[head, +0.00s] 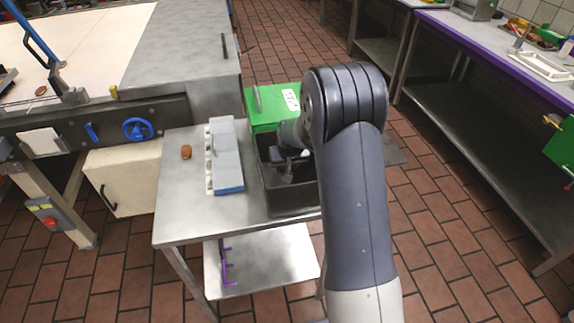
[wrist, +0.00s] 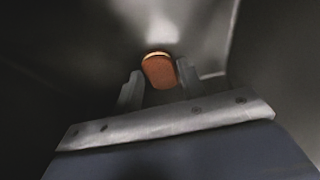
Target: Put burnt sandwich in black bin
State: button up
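A brown sandwich with a pale cream edge (wrist: 159,72) shows between the fingertips of my gripper (wrist: 160,77) in the wrist view. The fingers flank it closely on both sides, and it lies in line with the gripper. My gripper (head: 287,167) is low inside the black bin (head: 296,203), within its walls. In the head view my arm hides part of the bin, and the held sandwich cannot be made out. In the wrist view the dark bin walls surround the gripper.
Another brown sandwich (head: 186,152) lies on the metal table (head: 178,209), left of a grey-blue box (head: 227,160). A green bin (head: 262,110) stands behind the black bin. A conveyor machine (head: 190,50) is at the back left.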

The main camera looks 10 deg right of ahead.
jog(key=shift+o, duration=1.3)
jog(key=shift+r, duration=0.1)
jog(key=shift+r, duration=0.2)
jog(key=v, duration=1.1)
jog(key=shift+s+r, duration=0.25)
jog(key=shift+r, duration=0.05)
jog(key=shift+f, duration=0.1)
